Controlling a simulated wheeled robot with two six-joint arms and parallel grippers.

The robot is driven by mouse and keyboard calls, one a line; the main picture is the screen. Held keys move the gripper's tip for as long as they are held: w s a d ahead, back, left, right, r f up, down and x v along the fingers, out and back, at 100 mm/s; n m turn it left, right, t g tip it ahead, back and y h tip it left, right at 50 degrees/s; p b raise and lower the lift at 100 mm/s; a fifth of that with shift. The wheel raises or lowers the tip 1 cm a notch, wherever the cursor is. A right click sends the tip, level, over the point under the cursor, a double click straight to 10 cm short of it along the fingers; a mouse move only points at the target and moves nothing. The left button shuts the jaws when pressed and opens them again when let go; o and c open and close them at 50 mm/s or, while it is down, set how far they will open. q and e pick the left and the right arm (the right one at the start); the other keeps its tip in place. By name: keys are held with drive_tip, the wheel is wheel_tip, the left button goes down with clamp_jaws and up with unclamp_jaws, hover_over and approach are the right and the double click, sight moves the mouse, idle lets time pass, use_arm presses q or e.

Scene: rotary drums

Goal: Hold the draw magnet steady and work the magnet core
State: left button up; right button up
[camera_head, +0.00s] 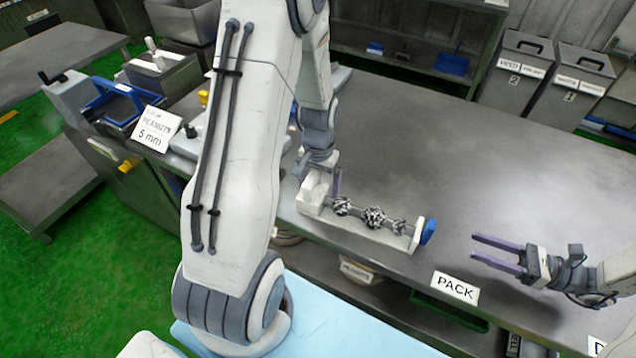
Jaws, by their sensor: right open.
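The draw magnet (385,238) is a long white holder on the bench near its front edge, with a taller white block at its left end. Several dark speckled clumps (373,217) sit in a row along its bar. A blue knob (428,232) is at its right end, apparently the end of the magnet core. My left gripper (322,180) points down at the white block at the left end, with one purple finger beside it. Whether it clamps the block is unclear. My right gripper (497,254) is open and empty, to the right of the blue knob and apart from it.
A PACK sign (455,288) is on the bench's front edge, between the magnet and my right gripper. The bench top (480,160) behind is clear. Two grey lidded bins (512,80) stand at the back right.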

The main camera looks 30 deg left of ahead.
sight(426, 227)
use_arm(q)
clamp_jaws()
use_arm(e)
drive_tip(key=o, duration=0.3)
use_arm(q)
drive_tip(key=shift+f, duration=0.1)
use_arm(e)
drive_tip(key=a, duration=0.1)
drive_tip(key=a+n, duration=0.1)
drive_tip(key=a, duration=0.1)
drive_tip(key=shift+s+a+r+n, duration=0.15)
drive_tip(key=shift+a+r+n, duration=0.1)
drive_tip(key=shift+a+n, duration=0.05)
drive_tip(key=a, duration=0.7)
drive_tip(key=s+a, duration=0.1)
drive_tip(key=a, duration=0.3)
drive_tip(key=shift+s+a, duration=0.1)
drive_tip(key=shift+a, duration=0.1)
use_arm(q)
drive_tip(key=shift+s, duration=0.1)
use_arm(e)
drive_tip(key=shift+c, duration=0.2)
clamp_jaws()
